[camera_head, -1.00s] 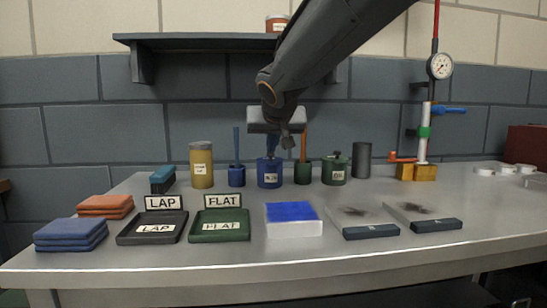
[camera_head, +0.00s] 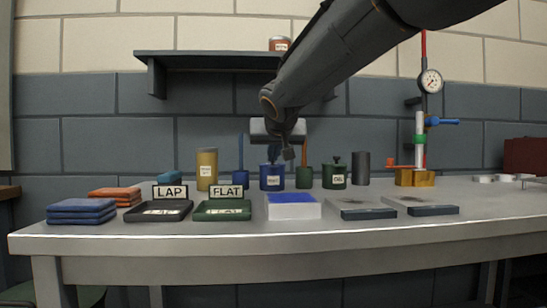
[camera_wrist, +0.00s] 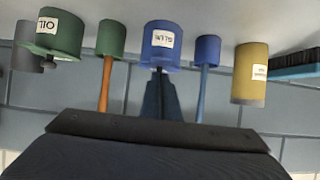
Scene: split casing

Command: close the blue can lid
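The blue can (camera_head: 272,180) stands upright at the back of the bench, with a white label. In the wrist view, which is upside down, the same blue can (camera_wrist: 160,40) is at top middle. My gripper (camera_head: 273,152) is right above the can, pointing down. In the wrist view the dark fingers of my gripper (camera_wrist: 158,78) reach the small knob at the can's top. They overlap into one narrow dark shape, so I cannot tell whether they are open or closed on the knob. How the lid sits on the can is unclear.
A blue brush pot (camera_head: 239,178) and yellow can (camera_head: 206,170) stand left of the can. A green brush pot (camera_head: 304,178) and green oil can (camera_head: 335,176) stand right. A shelf (camera_head: 215,58) is on the wall above. Trays and blocks fill the bench front.

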